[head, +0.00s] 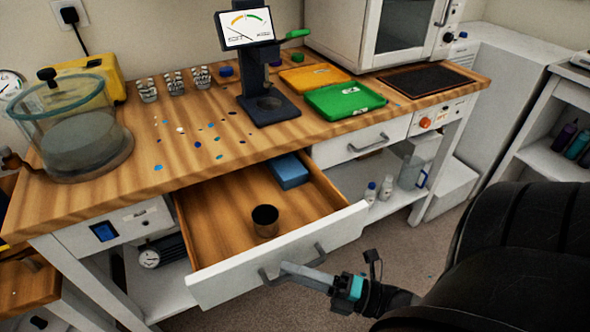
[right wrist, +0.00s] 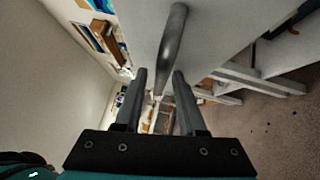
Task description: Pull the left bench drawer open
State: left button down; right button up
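The left bench drawer (head: 335,228) stands pulled well out from under the wooden bench top, its inside open to view. Its grey bar handle (head: 268,276) is on the white front. The handle also shows in the right wrist view (right wrist: 172,45). My left gripper is not in view.
In the drawer are a dark cup (head: 265,221) and a blue box (head: 289,171). The right drawer (head: 360,143) is shut. A glass chamber (head: 75,130), a gauge stand (head: 268,105) and green tray (head: 345,100) stand on the bench.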

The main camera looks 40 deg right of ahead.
jog(key=shift+o, duration=0.2)
jog(key=shift+s, duration=0.1)
jog(key=v, duration=1.5)
jog(key=shift+b, duration=0.35)
jog(key=w+d+f+m+g+h, duration=0.1)
jog(key=w+f+m+g+h, duration=0.1)
jog(key=f+m+h, duration=0.6)
jog(key=w+f+m+g+h, duration=0.15)
jog(key=f+m, duration=0.45)
jog(key=f, duration=0.6)
jog(key=s+a+f+m+g, duration=0.4)
jog(key=f+m+g, duration=0.1)
jog(key=f, duration=0.3)
jog(key=s+a+f+m+g+h, duration=0.1)
jog(key=s+a+f+m+g, duration=0.3)
jog(key=f+g, duration=0.2)
jog(key=shift+f+m, duration=0.4)
jog(key=shift+f, duration=0.55)
